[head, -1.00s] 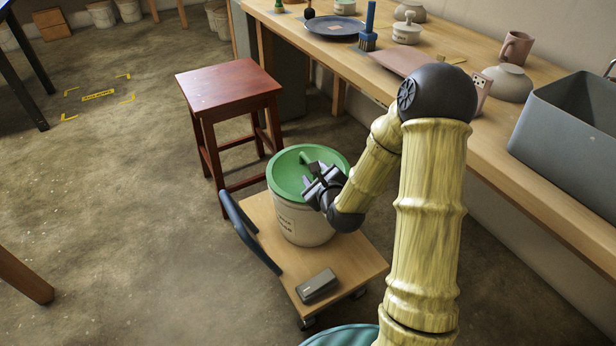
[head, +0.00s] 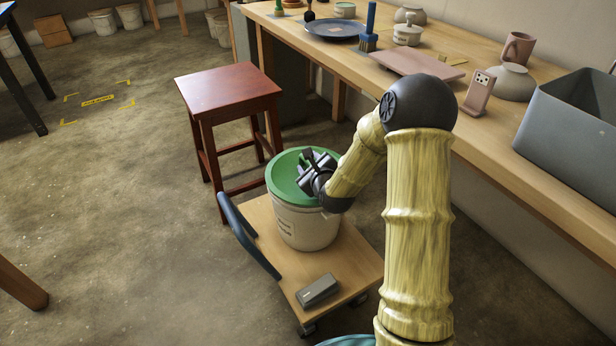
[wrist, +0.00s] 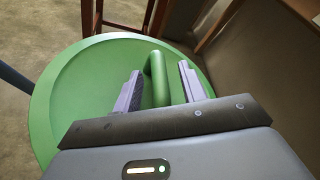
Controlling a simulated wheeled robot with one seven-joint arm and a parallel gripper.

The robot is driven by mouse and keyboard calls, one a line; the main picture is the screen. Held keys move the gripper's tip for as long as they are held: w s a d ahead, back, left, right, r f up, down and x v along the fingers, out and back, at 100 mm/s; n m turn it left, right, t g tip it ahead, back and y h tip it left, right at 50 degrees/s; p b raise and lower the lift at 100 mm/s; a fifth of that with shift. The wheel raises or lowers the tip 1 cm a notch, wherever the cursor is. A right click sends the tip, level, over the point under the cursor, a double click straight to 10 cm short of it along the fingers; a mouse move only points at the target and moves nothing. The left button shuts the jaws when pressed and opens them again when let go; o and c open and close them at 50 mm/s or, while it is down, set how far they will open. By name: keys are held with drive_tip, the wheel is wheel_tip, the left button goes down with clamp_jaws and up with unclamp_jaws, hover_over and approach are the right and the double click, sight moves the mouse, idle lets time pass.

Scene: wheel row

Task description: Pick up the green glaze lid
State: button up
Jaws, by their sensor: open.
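The green glaze lid (head: 286,185) sits on a pale bucket (head: 303,228) that stands on a wooden dolly. In the wrist view the lid (wrist: 75,95) fills much of the picture, and its raised green handle (wrist: 158,78) stands between my two fingers. My gripper (head: 310,166) is open over the lid, and it also shows in the wrist view (wrist: 160,88). A gap shows on each side of the handle, so the fingers are apart from it. My gripper hides part of the lid and handle in the head view.
The dolly (head: 262,215) has a blue push handle (head: 246,238) and carries a small grey box (head: 318,290). A red-brown stool (head: 228,88) stands close behind the bucket. The workbench (head: 430,105) runs along the right with pottery and a grey bin (head: 575,130).

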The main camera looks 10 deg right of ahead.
drive_tip(key=shift+c, duration=0.2)
idle(0.3)
clamp_jaws()
drive_tip(key=shift+r, duration=0.1)
wheel_tip(320, 180, up, 10)
drive_tip(key=p, duration=0.4)
drive_tip(key=shift+p, duration=0.4)
drive_tip(key=shift+d, duration=0.1)
